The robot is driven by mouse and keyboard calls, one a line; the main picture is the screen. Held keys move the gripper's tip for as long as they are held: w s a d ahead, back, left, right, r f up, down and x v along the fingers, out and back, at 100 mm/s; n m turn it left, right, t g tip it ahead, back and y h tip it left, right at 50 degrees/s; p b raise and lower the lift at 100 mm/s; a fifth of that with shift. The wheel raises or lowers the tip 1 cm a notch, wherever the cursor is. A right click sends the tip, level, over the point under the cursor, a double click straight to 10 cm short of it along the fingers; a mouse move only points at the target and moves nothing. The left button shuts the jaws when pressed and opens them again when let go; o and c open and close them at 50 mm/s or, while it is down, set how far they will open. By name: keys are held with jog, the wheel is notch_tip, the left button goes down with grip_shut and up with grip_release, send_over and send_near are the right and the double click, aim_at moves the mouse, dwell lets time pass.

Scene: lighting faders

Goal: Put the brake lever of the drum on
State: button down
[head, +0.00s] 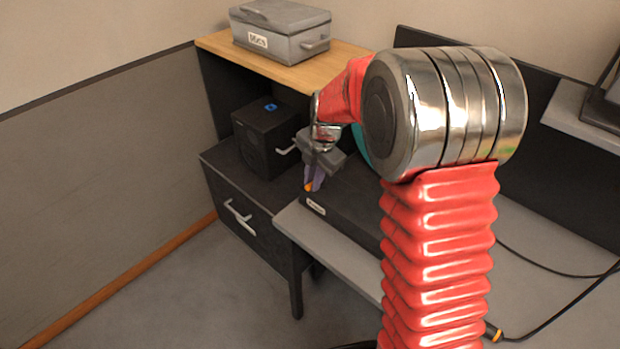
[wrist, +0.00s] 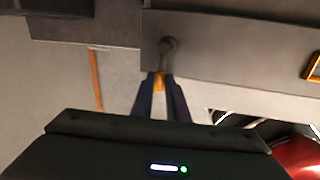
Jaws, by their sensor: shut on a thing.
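My gripper (head: 309,185) is over the left front corner of a low dark box with a small white label (head: 316,207). In the wrist view its two dark bluish fingers (wrist: 161,84) are shut on the orange end of a grey lever, the brake lever (wrist: 167,58). The lever runs from a round pivot on a dark grey face down to between the fingertips. In the head view only a bit of orange shows at the fingertips. A teal edge (head: 361,146) shows behind my arm; most of it is hidden, and I cannot tell whether it is the drum.
A black cube-shaped box (head: 262,140) with a blue mark stands on the dark cabinet (head: 236,187) behind my gripper. A grey lidded box (head: 281,30) sits on the wooden shelf. A black cable (head: 560,318) lies at the right. The floor at lower left is clear.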

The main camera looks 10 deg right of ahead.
jog(key=shift+s+n, duration=0.25)
jog(key=shift+n, duration=0.15)
jog(key=shift+f, duration=0.1)
jog(key=c, duration=1.7)
grip_release()
jog(key=shift+d, duration=0.1)
jog(key=r, duration=0.4)
jog(key=s+d+r, duration=0.1)
jog(key=r, duration=0.4)
jog(key=s+r, duration=0.1)
jog(key=r, duration=0.3)
jog(key=shift+d+r, duration=0.3)
